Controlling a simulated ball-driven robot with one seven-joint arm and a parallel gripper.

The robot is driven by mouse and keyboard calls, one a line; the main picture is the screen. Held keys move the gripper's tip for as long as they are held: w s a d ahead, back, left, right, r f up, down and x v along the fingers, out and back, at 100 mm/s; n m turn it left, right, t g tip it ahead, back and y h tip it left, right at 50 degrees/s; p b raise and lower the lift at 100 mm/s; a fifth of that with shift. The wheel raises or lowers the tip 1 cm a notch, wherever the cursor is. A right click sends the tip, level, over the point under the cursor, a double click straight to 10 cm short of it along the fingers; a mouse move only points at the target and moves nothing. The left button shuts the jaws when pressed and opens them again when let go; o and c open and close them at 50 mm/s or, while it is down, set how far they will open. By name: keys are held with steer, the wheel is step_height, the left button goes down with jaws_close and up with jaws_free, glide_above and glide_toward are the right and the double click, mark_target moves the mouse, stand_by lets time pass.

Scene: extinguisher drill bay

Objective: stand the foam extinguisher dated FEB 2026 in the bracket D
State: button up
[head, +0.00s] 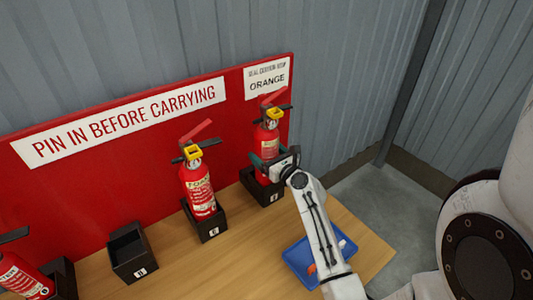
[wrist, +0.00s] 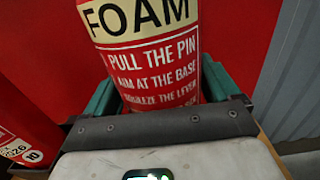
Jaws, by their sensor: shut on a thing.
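A red FOAM extinguisher (head: 268,137) with a yellow collar stands upright at the rightmost black bracket (head: 248,181), whose small letter looks like D. Its lower end is at the bracket's opening, but I cannot tell whether it rests on the bottom. My gripper (head: 272,165) is shut on this extinguisher's body. In the wrist view its FOAM label (wrist: 150,50) faces me between the green fingers (wrist: 160,95). Its date does not show. Another red extinguisher (head: 196,183) stands in the bracket (head: 211,225) to the left; its tag in the wrist view (wrist: 20,150) reads 2026, month unclear.
An empty bracket (head: 131,252) stands further left, and another extinguisher (head: 22,278) is at the lower left edge. A blue tray (head: 305,262) with small items lies on the wooden bench (head: 365,240) by my arm. A red board (head: 100,190) with signs, one reading ORANGE (head: 267,82), stands behind.

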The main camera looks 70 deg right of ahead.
steer(key=shift+d+f+b, duration=0.1)
steer(key=shift+f+b, duration=0.4)
steer(key=shift+b, duration=0.1)
stand_by(0.6)
stand_by(0.4)
steer(key=o, duration=1.3)
steer(key=shift+c, duration=0.2)
steer(key=shift+o, duration=0.4)
steer(key=shift+f, duration=0.45)
steer(key=b+v, duration=0.1)
steer(key=v, duration=1)
steer(key=shift+r+b, duration=0.3)
